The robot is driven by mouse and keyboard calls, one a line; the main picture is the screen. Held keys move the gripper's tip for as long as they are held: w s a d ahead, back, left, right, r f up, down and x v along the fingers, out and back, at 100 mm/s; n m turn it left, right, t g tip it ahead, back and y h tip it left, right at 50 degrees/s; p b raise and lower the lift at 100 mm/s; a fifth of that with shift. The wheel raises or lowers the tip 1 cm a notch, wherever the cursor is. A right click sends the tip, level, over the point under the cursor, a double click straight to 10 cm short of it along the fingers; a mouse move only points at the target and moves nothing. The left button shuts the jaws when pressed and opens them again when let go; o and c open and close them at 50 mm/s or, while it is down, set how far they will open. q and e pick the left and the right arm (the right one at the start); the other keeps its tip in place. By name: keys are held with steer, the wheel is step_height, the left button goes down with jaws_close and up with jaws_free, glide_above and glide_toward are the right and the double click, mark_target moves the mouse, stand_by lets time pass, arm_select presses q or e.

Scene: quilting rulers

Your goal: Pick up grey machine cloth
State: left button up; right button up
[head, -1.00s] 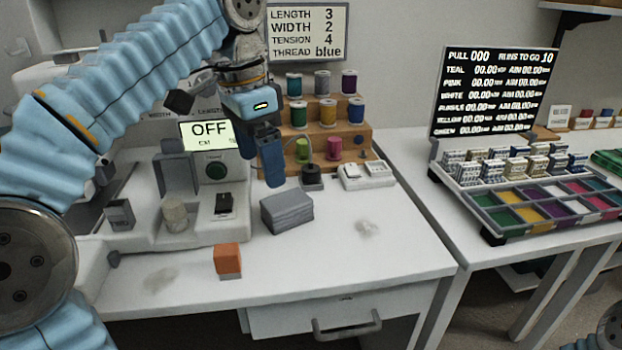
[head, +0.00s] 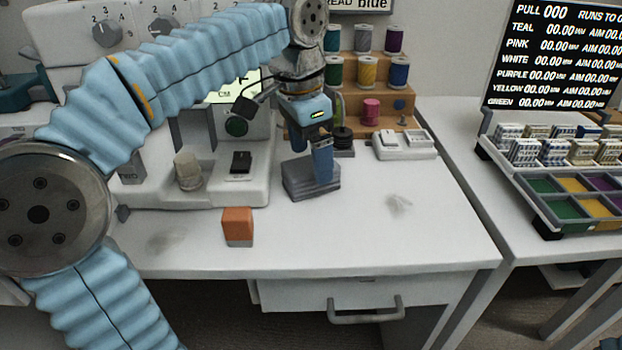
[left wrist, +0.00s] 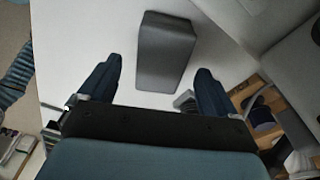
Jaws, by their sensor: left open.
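The grey machine cloth (head: 297,183) is a folded, block-like stack on the white table, in front of the thread rack. My left gripper (head: 316,172) is open and points down at the cloth; in the head view one blue finger overlaps it and hides part of it. In the left wrist view the cloth (left wrist: 165,50) lies ahead, roughly centred between the two spread fingers (left wrist: 157,76). I cannot tell whether a finger touches it. My right gripper is not in view.
An orange block (head: 237,227) stands near the table's front edge. The sewing machine base (head: 215,195) is left of the cloth, the thread rack (head: 385,112) behind it. A small white device (head: 403,150) sits back right. The tabletop right of the cloth is clear.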

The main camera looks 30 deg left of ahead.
mark_target(310, 164)
arm_select(q)
steer(key=shift+w+f, duration=0.1)
steer(key=shift+f, duration=1.5)
steer(key=shift+f+b, duration=0.25)
steer(key=shift+b, duration=0.05)
steer(key=shift+c, duration=0.3)
steer(key=c, duration=1.1)
steer(key=r, duration=0.1)
steer(key=r+p, duration=0.1)
steer(key=r, duration=0.2)
steer(key=shift+d+r, duration=0.25)
steer(key=shift+r, duration=0.1)
steer(key=s+d+r+p, duration=0.2)
steer(key=s+d+r, duration=0.6)
steer(key=s, duration=0.3)
steer(key=shift+d+r, duration=0.2)
steer(key=shift+r, duration=0.2)
